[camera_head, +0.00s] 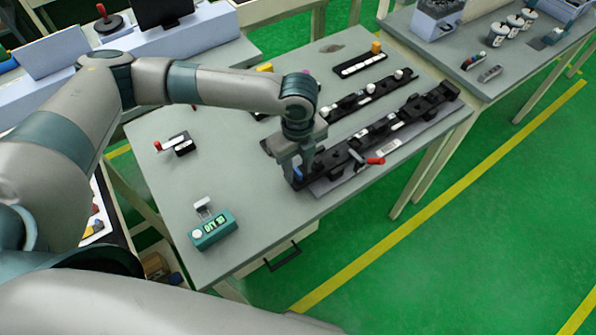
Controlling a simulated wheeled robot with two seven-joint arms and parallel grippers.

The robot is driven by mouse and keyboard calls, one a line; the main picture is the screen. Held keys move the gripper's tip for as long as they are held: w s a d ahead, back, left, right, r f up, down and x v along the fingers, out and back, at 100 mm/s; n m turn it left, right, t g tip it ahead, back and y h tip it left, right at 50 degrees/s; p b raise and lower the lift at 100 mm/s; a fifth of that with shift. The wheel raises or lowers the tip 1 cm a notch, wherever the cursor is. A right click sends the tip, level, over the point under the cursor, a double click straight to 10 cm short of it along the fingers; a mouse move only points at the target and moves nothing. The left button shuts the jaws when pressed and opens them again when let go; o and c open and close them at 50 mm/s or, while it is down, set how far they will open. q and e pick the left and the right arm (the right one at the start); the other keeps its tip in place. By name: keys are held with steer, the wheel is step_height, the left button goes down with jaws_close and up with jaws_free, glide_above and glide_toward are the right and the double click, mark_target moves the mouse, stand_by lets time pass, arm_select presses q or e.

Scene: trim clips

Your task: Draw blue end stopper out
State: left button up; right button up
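The blue end stopper (298,173) shows as a small patch of blue at the near left end of a long black rail fixture (335,158) on the grey table. My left gripper (297,175) points down over that end of the fixture, with its fingers around or right beside the stopper. The fingers hide much of it, and I cannot tell whether they touch it. My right gripper is not in view.
A red-handled clamp (375,161) sits on the fixture's near side. Other black rails (360,65) lie behind. A teal counter box (213,230) stands near the front left, and a small red-handled device (178,144) lies left. The table between them is clear.

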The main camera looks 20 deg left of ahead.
arm_select(q)
steer(key=shift+r, duration=0.1)
stand_by(0.4)
jaws_close()
jaws_free()
steer(key=shift+r+p, duration=0.25)
steer(key=shift+p, duration=0.5)
stand_by(0.5)
